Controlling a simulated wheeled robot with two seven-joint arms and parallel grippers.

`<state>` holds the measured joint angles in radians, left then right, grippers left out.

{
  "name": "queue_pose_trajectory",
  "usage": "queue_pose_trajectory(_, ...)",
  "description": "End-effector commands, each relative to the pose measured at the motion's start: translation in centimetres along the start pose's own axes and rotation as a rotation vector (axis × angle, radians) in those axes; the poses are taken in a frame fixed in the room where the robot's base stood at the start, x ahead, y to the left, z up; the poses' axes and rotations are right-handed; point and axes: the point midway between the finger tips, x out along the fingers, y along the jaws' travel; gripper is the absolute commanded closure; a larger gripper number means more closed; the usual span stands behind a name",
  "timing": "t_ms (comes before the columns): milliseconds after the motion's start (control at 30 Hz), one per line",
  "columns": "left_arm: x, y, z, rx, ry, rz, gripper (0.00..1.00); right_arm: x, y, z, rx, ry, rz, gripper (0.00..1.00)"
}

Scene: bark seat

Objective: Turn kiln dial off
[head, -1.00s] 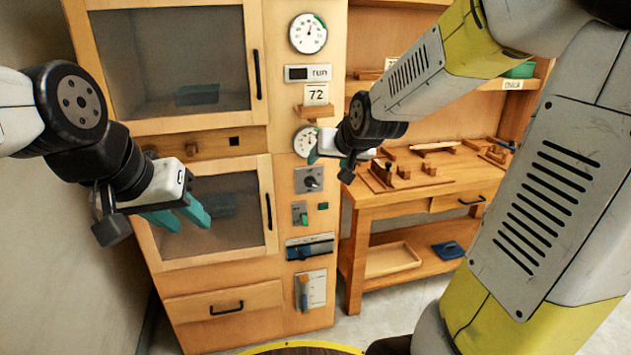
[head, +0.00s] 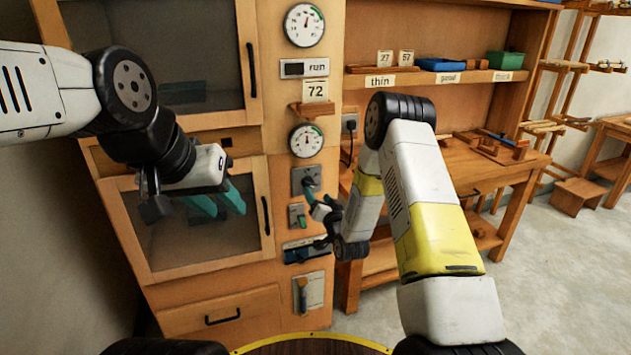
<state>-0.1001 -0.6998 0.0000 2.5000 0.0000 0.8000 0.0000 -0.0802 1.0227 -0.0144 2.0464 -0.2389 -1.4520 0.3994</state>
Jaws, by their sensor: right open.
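The kiln dial (head: 309,183) is a dark knob on a grey square plate, on the wooden panel column right of the lower kiln door in the head view. My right gripper (head: 310,199) is open at the panel. A teal finger reaches up to the dial's lower edge; I cannot tell whether it touches. The gripper partly covers the plate, and its other finger is hard to make out. My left gripper (head: 224,203) is open and empty in front of the lower kiln door (head: 160,255), left of the dial.
Above the dial are two round gauges, the lower gauge (head: 306,141) nearest, and a "72" card (head: 315,91). A workbench (head: 480,180) stands to the right.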

Motion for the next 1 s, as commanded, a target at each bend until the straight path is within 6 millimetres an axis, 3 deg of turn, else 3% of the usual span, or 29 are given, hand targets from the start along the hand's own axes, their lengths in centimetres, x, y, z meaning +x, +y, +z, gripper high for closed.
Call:
queue_pose_trajectory(500,0.0,0.0,0.0,0.000,0.000,0.000,0.64,6.8,-0.1,0.0,0.001,0.004,-0.003,0.38)
queue_pose_trajectory(867,0.0,0.0,0.0,0.000,0.000,0.000,0.64,7.7,-0.1,0.1,0.001,0.002,-0.002,0.38)
queue_pose_trajectory(900,0.0,0.0,0.0,0.000,0.000,0.000,0.64,7.7,-0.1,0.1,0.001,0.002,-0.002,0.40)
queue_pose_trajectory(1000,0.0,0.0,0.0,0.000,0.000,0.000,0.64,7.7,0.0,0.0,0.001,0.002,-0.002,0.60)
